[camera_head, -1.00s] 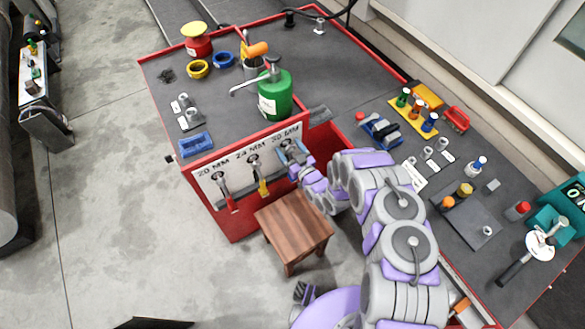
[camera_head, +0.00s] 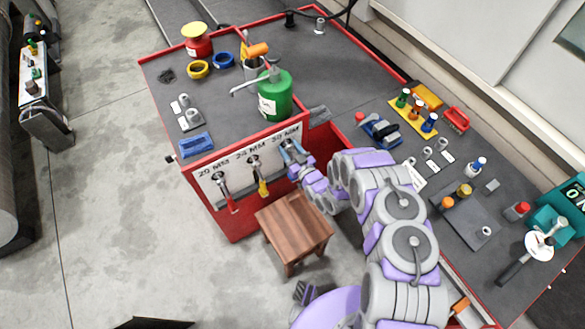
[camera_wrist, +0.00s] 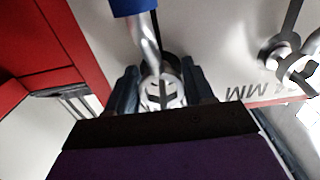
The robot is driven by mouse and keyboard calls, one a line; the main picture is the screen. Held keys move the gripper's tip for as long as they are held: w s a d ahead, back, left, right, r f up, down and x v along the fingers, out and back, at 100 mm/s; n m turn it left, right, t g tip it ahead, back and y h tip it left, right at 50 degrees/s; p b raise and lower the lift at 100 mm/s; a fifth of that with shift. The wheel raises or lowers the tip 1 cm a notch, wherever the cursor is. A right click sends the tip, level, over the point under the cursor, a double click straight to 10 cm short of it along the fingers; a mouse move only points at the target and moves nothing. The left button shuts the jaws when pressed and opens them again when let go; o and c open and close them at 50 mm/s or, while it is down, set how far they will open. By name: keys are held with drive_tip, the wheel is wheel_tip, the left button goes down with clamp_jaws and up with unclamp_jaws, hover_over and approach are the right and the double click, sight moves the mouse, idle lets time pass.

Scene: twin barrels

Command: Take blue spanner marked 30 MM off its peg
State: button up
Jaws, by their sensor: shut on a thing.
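The spanner board (camera_head: 207,190) on the red bench front is marked 20 MM, a middle label and 30 MM. My gripper (camera_head: 291,152) is at the 30 MM place and mostly hides the spanner there in the head view. In the wrist view, my gripper (camera_wrist: 160,88) is shut on the blue-handled spanner (camera_wrist: 147,40), with a finger on each side of its metal head. Its blue handle shows at the top edge. Whether the head is still on its peg cannot be told.
A red-handled spanner (camera_head: 227,194) and a yellow-handled spanner (camera_head: 260,177) hang to the left. A neighbouring spanner head (camera_wrist: 285,58) shows close by in the wrist view. A wooden stool (camera_head: 294,228) stands below the board. A green can (camera_head: 275,96) stands above.

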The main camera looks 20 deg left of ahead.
drive_tip(key=shift+d, duration=0.1)
drive_tip(key=r+b+v, duration=0.1)
drive_tip(key=b+v, duration=0.1)
drive_tip(key=v, duration=0.8)
drive_tip(key=shift+s+d, duration=0.15)
drive_tip(key=shift+s, duration=0.15)
idle(0.9)
